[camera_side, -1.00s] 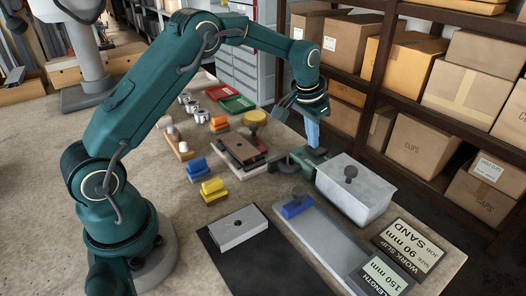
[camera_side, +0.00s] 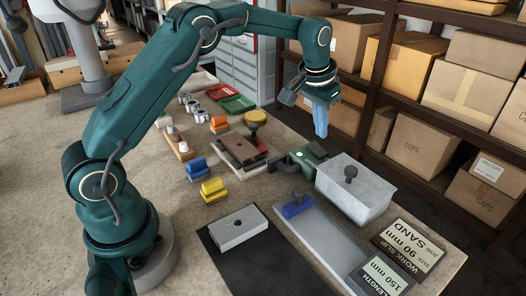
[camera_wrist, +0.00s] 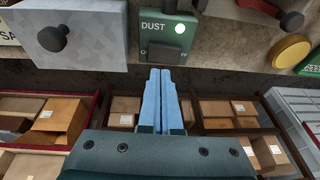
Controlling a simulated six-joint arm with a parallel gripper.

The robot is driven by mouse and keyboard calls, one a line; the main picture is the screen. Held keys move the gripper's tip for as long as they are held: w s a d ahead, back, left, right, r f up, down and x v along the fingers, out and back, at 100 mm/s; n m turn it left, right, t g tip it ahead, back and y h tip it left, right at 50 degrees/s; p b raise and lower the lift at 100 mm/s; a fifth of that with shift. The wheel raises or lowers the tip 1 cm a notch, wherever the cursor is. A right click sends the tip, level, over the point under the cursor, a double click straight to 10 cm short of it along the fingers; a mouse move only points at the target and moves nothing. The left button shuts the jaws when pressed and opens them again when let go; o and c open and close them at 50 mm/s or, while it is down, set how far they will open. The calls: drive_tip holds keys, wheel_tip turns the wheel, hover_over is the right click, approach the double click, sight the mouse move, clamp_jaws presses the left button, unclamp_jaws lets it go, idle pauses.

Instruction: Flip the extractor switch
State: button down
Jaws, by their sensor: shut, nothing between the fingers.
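The extractor switch is on a green box marked DUST (camera_wrist: 165,35), at the top centre of the wrist view. Its lamp (camera_wrist: 180,28) glows whitish green, and a dark rocker (camera_wrist: 163,53) sits below the label. The small lettering by the rocker is too blurred to read fully. In the side view the green box (camera_side: 316,150) stands on the bench beside the grey metal box, with its lamp showing as a bright spot. My gripper (camera_side: 322,136) has light-blue fingers, shut and empty, above the green box and apart from it. The fingertips (camera_wrist: 160,71) also show below the switch box in the wrist view.
A grey box with a dark knob (camera_side: 352,190) stands right beside the switch box. Shelves with cartons (camera_side: 420,140) rise behind the bench. The air around my gripper is clear.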

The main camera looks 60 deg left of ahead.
drive_tip(key=v, duration=1)
drive_tip(key=shift+a, duration=0.45)
drive_tip(key=shift+s+r, duration=0.1)
drive_tip(key=shift+r, duration=0.15)
hover_over(315, 146)
drive_tip(key=s, duration=0.1)
drive_tip(key=f, duration=1.2)
drive_tip(key=shift+s+d, duration=0.15)
drive_tip(key=shift+d, duration=0.15)
drive_tip(key=shift+a+f, duration=0.15)
drive_tip(key=shift+f, duration=0.65)
